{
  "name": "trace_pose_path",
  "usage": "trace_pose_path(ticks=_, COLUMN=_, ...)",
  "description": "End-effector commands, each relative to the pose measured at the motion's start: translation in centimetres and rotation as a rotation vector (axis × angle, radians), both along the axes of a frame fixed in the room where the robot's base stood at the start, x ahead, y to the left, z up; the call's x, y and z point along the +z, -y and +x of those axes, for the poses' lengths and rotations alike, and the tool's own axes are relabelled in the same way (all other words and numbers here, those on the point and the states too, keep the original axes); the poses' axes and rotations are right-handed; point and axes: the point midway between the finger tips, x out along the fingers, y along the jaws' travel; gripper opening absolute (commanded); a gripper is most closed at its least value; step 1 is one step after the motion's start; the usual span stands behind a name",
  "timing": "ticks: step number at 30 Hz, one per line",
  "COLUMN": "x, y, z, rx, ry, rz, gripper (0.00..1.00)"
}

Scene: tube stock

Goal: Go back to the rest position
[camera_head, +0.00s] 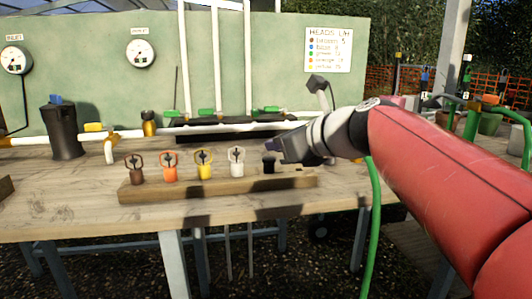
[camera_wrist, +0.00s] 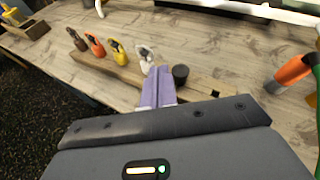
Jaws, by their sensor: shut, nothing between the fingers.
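My gripper (camera_wrist: 160,88) is shut and empty, its two pale fingers together in the wrist view. In the head view my gripper (camera_head: 270,146) reaches in from the right over the bench, above the right part of a wooden block. The wooden block (camera_head: 215,190) holds a row of heads: brown (camera_head: 135,172), orange (camera_head: 169,170), yellow (camera_head: 204,168), white (camera_head: 236,165) and black (camera_head: 268,165). In the wrist view the black piece (camera_wrist: 180,75) is just right of the fingertips and the white head (camera_wrist: 147,58) just beyond them. I cannot tell whether the fingers touch either.
The wooden bench (camera_head: 60,205) has clear room at front left. A black canister (camera_head: 63,130) stands at back left. White pipes (camera_head: 200,131) run along the back. A green hose (camera_head: 375,220) hangs by my arm. An orange-tipped piece (camera_wrist: 290,72) is at right in the wrist view.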

Motion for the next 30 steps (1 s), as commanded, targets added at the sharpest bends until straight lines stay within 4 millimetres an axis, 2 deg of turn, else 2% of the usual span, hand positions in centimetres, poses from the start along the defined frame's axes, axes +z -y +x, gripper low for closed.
trace_pose_path(ticks=8, x=-3.3, y=1.0, z=-2.8, rx=0.098, ry=0.101, rz=-0.293, gripper=0.00)
trace_pose_path(ticks=14, x=-7.4, y=2.4, z=-6.2, rx=0.249, ry=0.206, rz=-0.627, gripper=0.00)
trace_pose_path(ticks=17, x=-10.2, y=3.6, z=-8.6, rx=0.375, ry=0.272, rz=-0.852, gripper=0.00)
trace_pose_path(ticks=20, x=-13.9, y=5.4, z=-11.9, rx=0.575, ry=0.354, rz=-1.137, gripper=0.00)
trace_pose_path(ticks=24, x=-19.4, y=8.5, z=-16.9, rx=0.953, ry=0.473, rz=-1.526, gripper=0.00)
trace_pose_path(ticks=27, x=-22.4, y=10.5, z=-19.8, rx=1.213, ry=0.540, rz=-1.716, gripper=0.00)
trace_pose_path(ticks=30, x=-24.4, y=11.9, z=-21.7, rx=1.418, ry=0.587, rz=-1.831, gripper=0.00)
